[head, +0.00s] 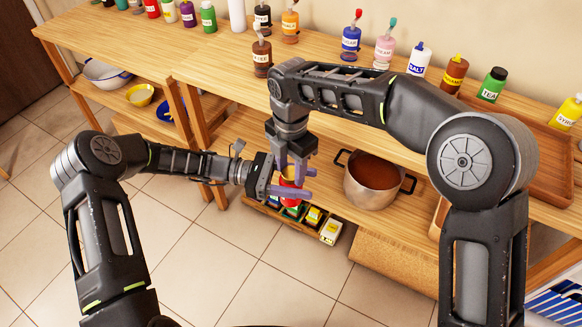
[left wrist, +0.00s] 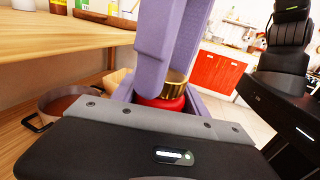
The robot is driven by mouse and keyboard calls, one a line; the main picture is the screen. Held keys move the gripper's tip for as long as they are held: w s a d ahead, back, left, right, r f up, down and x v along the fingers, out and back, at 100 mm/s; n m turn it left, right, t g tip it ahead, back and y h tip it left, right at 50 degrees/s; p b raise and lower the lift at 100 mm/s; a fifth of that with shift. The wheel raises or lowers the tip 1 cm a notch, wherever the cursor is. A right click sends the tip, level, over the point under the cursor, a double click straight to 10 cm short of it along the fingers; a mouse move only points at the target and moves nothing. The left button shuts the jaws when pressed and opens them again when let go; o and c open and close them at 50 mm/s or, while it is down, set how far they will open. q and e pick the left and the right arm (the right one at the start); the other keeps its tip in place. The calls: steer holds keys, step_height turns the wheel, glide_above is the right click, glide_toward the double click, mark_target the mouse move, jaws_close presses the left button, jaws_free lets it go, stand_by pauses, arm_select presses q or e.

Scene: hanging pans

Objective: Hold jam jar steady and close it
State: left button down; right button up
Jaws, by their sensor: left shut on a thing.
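The jam jar (head: 289,182) is red and largely hidden between my two grippers. In the left wrist view its red body (left wrist: 165,102) and gold lid (left wrist: 178,84) show; the lid is on top of the jar. My left gripper (head: 284,190) is shut on the jar from the side and holds it upright in front of the shelf. My right gripper (head: 292,170) points down from above, its purple fingers at the lid. In the left wrist view the right gripper's fingers (left wrist: 168,50) cover part of the lid, so I cannot tell whether they grip it.
A steel pot of brown sauce (head: 372,180) stands on the lower shelf, right of the grippers. A crate of small jars (head: 313,215) is below them. Several labelled bottles (head: 418,60) line the upper counter (head: 215,55). The tiled floor in front is clear.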

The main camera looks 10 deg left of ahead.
steer(key=o, duration=0.3)
steer(key=shift+o, duration=0.2)
steer(key=shift+r, duration=0.15)
steer(key=shift+r, duration=2.1)
steer(key=shift+r+m, duration=0.6)
steer(key=shift+r, duration=1.2)
steer(key=shift+c, duration=0.4)
steer(key=shift+f, duration=0.2)
steer(key=shift+f, duration=3.85)
